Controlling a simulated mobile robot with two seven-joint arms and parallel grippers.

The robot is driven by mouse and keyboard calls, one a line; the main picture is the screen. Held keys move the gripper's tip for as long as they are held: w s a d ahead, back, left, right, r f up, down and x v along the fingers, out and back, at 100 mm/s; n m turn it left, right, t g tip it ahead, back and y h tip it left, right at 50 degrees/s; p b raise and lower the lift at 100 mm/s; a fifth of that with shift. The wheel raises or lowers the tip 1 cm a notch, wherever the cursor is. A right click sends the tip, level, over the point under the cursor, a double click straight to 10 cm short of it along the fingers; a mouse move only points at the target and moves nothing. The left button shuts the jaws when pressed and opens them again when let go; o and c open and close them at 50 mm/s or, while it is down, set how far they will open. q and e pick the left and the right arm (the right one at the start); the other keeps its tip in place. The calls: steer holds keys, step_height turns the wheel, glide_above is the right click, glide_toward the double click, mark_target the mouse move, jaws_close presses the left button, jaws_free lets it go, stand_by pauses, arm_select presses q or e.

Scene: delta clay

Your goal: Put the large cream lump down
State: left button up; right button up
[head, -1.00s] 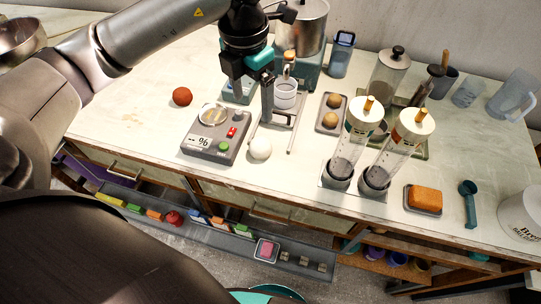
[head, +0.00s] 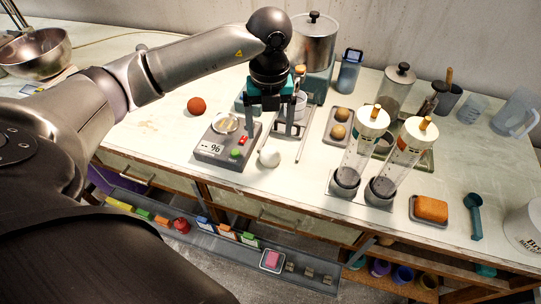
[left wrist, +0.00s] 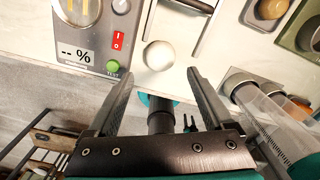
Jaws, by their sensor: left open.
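The large cream lump (head: 269,158) is a pale, rounded ball on the light worktop, just right of the grey test meter (head: 222,150). It also shows in the left wrist view (left wrist: 158,56), beyond the fingertips and roughly in line with the gap between them. My left gripper (head: 272,118) is open and empty. It points down above the worktop, behind the lump in the head view. In the left wrist view its two fingers (left wrist: 155,78) are spread wide and clear of the lump. My right gripper is not in view.
Two clear cylinders with cream caps (head: 372,117) stand to the right. A tray with two tan balls (head: 339,122) is behind them. A reddish ball (head: 196,106) lies left of the meter. An orange block (head: 430,208) sits front right. Bare worktop surrounds the lump's front.

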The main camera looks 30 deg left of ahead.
mark_target(270, 150)
arm_select(q)
step_height(270, 150, down, 8)
steer(key=shift+r, duration=0.25)
steer(key=shift+c, duration=0.3)
steer(key=shift+r, duration=0.1)
jaws_close()
stand_by(0.4)
steer(key=shift+r, duration=0.15)
